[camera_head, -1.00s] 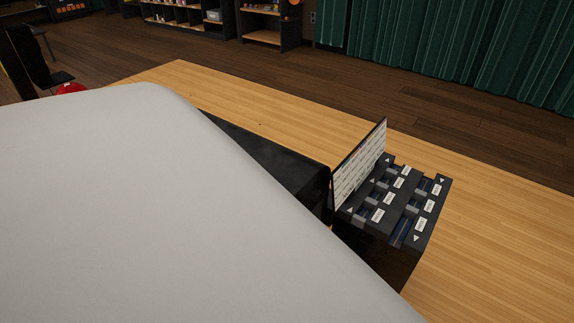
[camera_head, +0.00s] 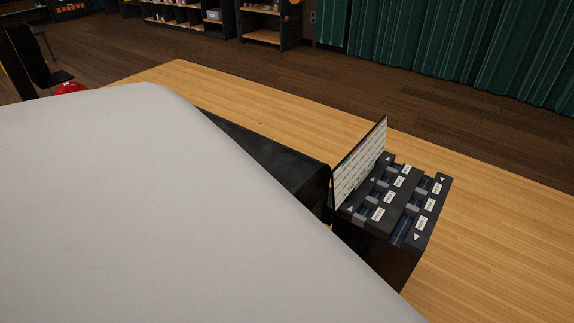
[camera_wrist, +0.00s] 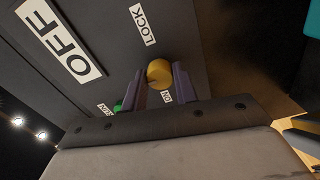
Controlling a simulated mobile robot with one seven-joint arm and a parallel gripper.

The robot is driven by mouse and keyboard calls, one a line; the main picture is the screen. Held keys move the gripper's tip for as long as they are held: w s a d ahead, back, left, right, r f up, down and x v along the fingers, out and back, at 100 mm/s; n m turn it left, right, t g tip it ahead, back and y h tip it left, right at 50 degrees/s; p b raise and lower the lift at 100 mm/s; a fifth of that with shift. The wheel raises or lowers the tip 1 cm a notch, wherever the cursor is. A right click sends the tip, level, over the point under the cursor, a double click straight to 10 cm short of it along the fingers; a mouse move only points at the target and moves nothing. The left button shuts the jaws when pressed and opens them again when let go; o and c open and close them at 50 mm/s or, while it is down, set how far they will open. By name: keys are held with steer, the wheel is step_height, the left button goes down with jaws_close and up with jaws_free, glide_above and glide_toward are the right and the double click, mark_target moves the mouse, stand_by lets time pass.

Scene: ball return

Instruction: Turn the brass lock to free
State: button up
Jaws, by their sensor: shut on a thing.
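The brass lock (camera_wrist: 159,72) is a round, yellow-gold knob on a dark panel in the wrist view. A white LOCK label (camera_wrist: 142,25) is above it, and a partly covered ON label (camera_wrist: 166,96) is below it. My gripper (camera_wrist: 160,78) is at the knob, with one finger on each side, shut on it. The knob's turn position cannot be read from this view. In the head view, my large pale arm part covers the left and middle, and the lock and gripper are hidden.
A large OFF label (camera_wrist: 58,42) and a green part (camera_wrist: 117,107) are on the panel. In the head view, a black box with labelled slots (camera_head: 405,205) and an upright text card (camera_head: 360,165) stands on the wooden table (camera_head: 490,230). The table right of it is clear.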

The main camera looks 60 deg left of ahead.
stand_by(0.4)
steer(key=o, duration=1)
steer(key=b+v, duration=0.1)
steer(key=v, duration=1.2)
steer(key=shift+d, duration=0.4)
